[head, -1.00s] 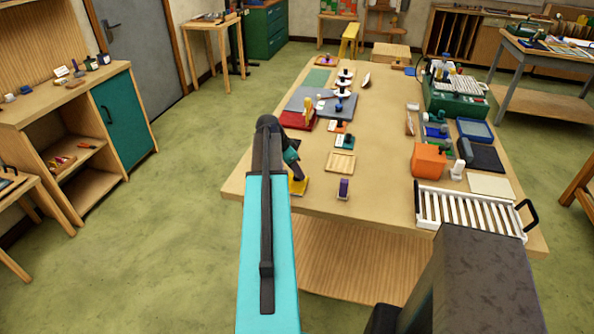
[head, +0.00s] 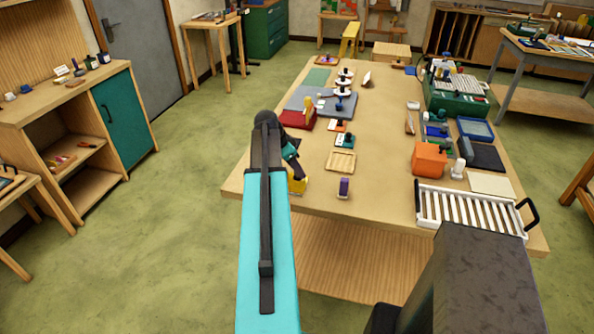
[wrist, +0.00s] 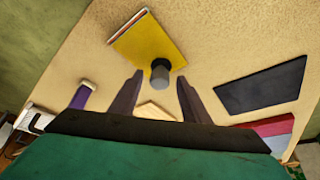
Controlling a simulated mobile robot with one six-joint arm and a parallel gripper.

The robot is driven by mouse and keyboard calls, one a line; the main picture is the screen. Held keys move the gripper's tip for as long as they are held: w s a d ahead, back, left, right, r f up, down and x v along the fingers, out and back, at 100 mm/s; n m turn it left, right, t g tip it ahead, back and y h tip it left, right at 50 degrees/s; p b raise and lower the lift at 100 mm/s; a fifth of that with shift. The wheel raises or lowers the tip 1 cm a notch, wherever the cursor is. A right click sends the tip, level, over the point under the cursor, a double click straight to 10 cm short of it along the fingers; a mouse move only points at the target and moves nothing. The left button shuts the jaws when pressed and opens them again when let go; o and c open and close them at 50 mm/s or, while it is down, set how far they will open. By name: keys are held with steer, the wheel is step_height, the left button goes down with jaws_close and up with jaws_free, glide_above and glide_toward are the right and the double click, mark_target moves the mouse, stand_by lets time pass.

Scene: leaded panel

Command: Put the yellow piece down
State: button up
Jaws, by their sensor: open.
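The yellow piece (head: 299,186) lies on the table near its left front corner. In the wrist view it is a flat yellow slab (wrist: 150,43) with a dark grey round knob (wrist: 160,73) at its near edge. My gripper (wrist: 159,79) is open, with one finger on each side of the knob and a visible gap to both. In the head view my gripper (head: 296,171) is just above the yellow piece and partly hides it.
A purple block (head: 343,187) stands right of the yellow piece, and a shallow wooden tray (head: 341,161) lies behind it. A red block (head: 297,119) is farther back. A white slatted rack (head: 470,209) sits at the front right. Bare tabletop lies between (head: 385,180).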

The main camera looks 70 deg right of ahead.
steer(key=b+v, duration=0.3)
steer(key=v, duration=0.7)
steer(key=shift+r, duration=0.4)
steer(key=shift+a, duration=0.1)
stand_by(0.5)
